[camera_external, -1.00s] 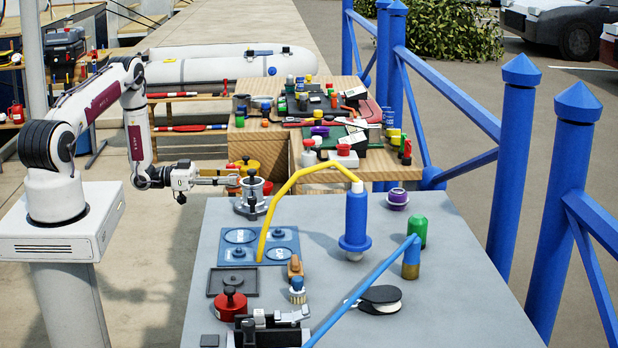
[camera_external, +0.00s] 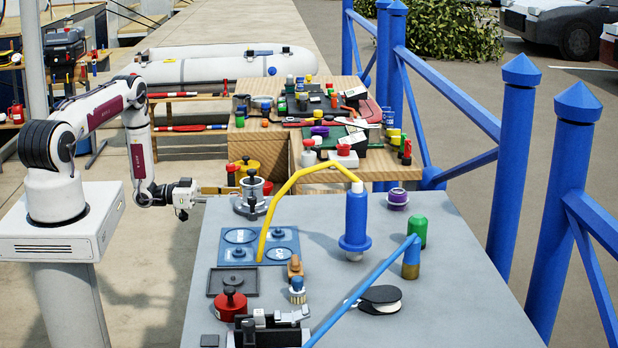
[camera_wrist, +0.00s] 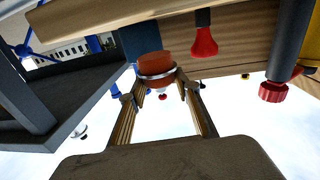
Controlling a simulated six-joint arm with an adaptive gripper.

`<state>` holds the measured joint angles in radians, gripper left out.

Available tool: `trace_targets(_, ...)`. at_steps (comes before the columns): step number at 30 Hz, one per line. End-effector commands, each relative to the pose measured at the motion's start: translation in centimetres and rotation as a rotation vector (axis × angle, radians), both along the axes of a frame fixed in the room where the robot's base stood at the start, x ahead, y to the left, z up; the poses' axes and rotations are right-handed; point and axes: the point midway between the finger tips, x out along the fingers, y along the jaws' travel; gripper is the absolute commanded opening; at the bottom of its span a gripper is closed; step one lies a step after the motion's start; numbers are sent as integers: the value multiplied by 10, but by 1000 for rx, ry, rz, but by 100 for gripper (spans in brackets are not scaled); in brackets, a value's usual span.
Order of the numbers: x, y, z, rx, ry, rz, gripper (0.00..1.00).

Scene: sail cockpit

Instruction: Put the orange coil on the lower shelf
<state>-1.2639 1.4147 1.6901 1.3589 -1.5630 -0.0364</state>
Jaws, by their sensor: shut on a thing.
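In the wrist view, my gripper (camera_wrist: 158,92) is shut on the orange coil (camera_wrist: 155,65), a rounded orange-brown piece with a pale metal-like band. It sits between the two fingertips. In the external view, my gripper (camera_external: 228,190) reaches right, just beyond the table's far left corner. The coil cannot be made out there; the grey winch-like fitting stands in front of that area. A wooden stand (camera_external: 378,173) with a higher and a lower level is behind the table. Which surface is the lower shelf, I cannot tell. Wooden boards (camera_wrist: 245,50) show close to the coil in the wrist view.
The grey table (camera_external: 455,300) holds the grey winch-like fitting (camera_external: 251,208), a blue post (camera_external: 356,222) and a red pot (camera_external: 230,304). Red-ended handles (camera_wrist: 203,42) (camera_wrist: 272,91) are near the coil in the wrist view. The wooden stand's top is crowded.

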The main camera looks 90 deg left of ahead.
Motion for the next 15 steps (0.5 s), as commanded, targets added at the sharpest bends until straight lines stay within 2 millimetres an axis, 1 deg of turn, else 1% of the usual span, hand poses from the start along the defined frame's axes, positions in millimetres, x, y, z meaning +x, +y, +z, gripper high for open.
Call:
trace_targets(8,0,0,-1,0,-1,0,7)
trace_targets(11,0,0,-5,0,-1,0,7)
trace_targets(15,0,0,-17,-1,0,0,7)
